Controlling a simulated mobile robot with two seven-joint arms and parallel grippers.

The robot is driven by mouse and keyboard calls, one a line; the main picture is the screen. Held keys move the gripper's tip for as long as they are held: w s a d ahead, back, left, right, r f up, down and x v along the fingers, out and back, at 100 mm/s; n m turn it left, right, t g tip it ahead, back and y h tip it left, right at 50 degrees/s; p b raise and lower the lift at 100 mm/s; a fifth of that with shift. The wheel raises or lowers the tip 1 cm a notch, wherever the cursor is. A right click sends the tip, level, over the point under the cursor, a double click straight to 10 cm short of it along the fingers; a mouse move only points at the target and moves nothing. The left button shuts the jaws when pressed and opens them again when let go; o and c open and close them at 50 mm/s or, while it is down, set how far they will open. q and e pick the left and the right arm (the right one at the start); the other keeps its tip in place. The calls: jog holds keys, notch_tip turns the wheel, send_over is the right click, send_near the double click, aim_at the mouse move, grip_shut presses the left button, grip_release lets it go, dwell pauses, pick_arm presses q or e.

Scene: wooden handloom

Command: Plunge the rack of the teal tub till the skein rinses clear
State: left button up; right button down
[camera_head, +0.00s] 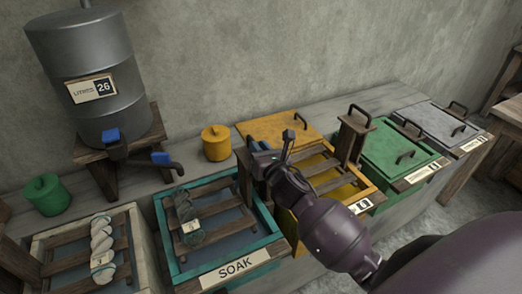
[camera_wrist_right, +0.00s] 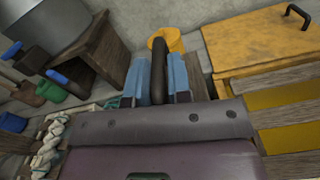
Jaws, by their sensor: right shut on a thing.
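The teal tub (camera_head: 173,262), labelled SOAK, stands at front centre in the head view. Its wooden rack (camera_head: 213,186) sits in the tub, with slats above dark bluish liquid. A grey twisted skein (camera_head: 187,215) with a pale tag lies on the rack. My right gripper (camera_head: 262,152) is at the tub's right side, above the rack's upright post (camera_head: 243,167). In the right wrist view its pale blue fingers (camera_wrist_right: 160,85) are shut on a dark bar handle (camera_wrist_right: 158,68). In the head view the gripper hides most of this handle. My left gripper is not in view.
A cream tub (camera_head: 133,235) with a white skein (camera_head: 101,245) stands at left. Yellow (camera_head: 372,190), green (camera_head: 385,150) and grey (camera_head: 440,122) tubs run to the right. A grey metal drum (camera_head: 90,65) with taps stands behind on a wooden stand (camera_head: 150,140).

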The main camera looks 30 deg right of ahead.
jog(key=c, duration=1.1)
grip_release()
jog(key=shift+a+r, duration=0.25)
jog(key=shift+r, duration=0.15)
jog(key=shift+d+f, duration=0.1)
jog(key=shift+f, duration=0.05)
jog(key=s, duration=1)
jog(key=shift+s+a, duration=0.35)
jog(key=shift+s, duration=0.05)
